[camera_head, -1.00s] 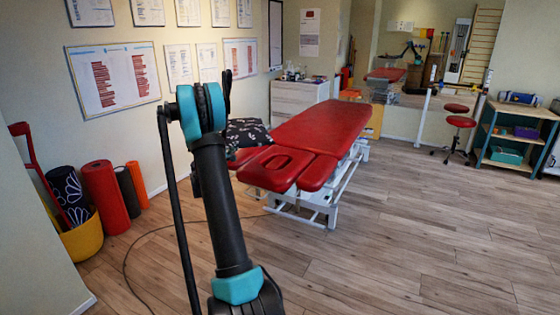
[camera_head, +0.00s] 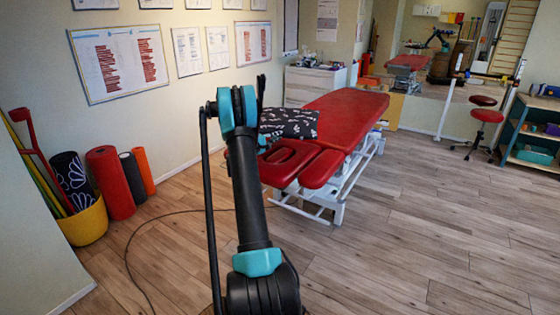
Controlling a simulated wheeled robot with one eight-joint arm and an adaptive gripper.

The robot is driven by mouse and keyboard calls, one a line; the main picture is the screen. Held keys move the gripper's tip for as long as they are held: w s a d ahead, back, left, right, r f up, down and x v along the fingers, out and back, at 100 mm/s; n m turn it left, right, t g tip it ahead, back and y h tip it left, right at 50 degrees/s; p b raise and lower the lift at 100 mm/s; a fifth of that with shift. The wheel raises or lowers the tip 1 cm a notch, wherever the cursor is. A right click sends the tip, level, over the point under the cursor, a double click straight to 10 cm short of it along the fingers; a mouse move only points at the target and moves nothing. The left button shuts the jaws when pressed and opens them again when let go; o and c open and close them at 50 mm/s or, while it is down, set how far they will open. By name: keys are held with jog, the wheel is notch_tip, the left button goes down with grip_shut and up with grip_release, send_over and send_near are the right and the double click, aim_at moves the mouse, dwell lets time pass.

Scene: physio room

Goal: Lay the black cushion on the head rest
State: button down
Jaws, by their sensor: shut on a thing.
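The black cushion (camera_head: 288,123) with a white pattern shows just right of my arm, over the near left end of the red treatment table (camera_head: 347,113). The head rest (camera_head: 287,165), a red pad with a face opening, is at the table's near end, below the cushion in the picture. My gripper (camera_head: 262,128) is mostly hidden behind my arm, at the cushion's left edge, and is shut on the cushion. Its fingertips cannot be made out. I cannot tell how high the cushion is above the pads.
A yellow bucket (camera_head: 84,222) and rolled mats, one red (camera_head: 110,183), stand by the left wall. A cable (camera_head: 135,245) lies on the floor. A white cabinet (camera_head: 312,86) is behind the table; a red stool (camera_head: 485,117) and shelf (camera_head: 530,135) are at right. Floor at front right is clear.

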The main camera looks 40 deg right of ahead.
aim_at(278, 169)
notch_tip(278, 169, down, 14)
jog(key=shift+f, duration=0.2)
dwell(0.4)
jog(key=shift+s+f, duration=0.1)
jog(key=shift+f, duration=0.5)
jog(key=c, duration=1.7)
grip_release()
jog(key=shift+a+f, duration=0.1)
